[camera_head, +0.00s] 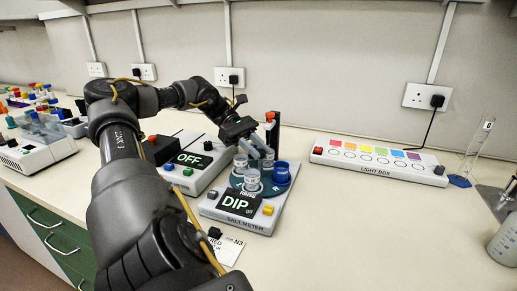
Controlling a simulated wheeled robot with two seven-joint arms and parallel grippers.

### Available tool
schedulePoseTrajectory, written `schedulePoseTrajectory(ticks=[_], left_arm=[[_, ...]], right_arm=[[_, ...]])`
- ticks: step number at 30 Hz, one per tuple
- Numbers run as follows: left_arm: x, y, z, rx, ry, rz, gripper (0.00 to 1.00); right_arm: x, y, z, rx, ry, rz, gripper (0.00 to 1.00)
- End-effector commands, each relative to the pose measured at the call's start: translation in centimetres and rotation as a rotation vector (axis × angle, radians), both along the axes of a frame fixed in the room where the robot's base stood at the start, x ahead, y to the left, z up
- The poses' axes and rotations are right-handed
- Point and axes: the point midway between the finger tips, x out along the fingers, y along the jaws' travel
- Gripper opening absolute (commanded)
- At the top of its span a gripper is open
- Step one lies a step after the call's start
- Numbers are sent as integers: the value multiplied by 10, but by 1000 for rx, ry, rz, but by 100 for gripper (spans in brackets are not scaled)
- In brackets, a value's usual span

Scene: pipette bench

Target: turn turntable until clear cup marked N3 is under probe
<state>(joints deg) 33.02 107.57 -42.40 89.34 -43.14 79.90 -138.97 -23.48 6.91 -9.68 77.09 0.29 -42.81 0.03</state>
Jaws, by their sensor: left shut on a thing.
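The dark teal turntable (237,182) sits on the pale salt meter (224,209), whose screen reads DIP. Several cups stand on it: a clear cup (240,162) at the left, one labelled RINSE (252,180) at the front, and a blue cup (281,173) at the right. No N3 mark is legible on a cup. A dark post with an orange top (270,125) rises behind; the probe tip is not clear. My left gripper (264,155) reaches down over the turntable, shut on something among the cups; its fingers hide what. My right gripper is not in view.
A card (229,252) with N3 on it lies in front of the meter, partly behind my arm. A device reading OFF (196,159) stands close left. A light box (377,162) and a cylinder (478,145) are right.

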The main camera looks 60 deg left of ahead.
Motion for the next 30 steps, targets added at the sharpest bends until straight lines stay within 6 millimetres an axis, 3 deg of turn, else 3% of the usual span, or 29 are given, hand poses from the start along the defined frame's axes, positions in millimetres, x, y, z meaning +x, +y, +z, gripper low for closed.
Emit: schedulePoseTrajectory(ticks=[2, 3, 8, 20, 26, 30], left_arm=[[1, 0, 0, 1, 1, 0, 0], [1, 0, 0, 1, 1, 0, 28], [1, 0, 0, 1, 1, 0, 48], [-1, 6, 1, 1, 3, 3, 48], [-8, 28, 10, 5, 8, 5, 48], [-16, 54, 21, 4, 7, 5, 48]], right_arm=[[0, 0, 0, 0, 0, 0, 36], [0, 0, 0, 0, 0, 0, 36], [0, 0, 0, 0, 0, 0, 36], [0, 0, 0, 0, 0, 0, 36], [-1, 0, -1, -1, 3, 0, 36], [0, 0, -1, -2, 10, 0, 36]])
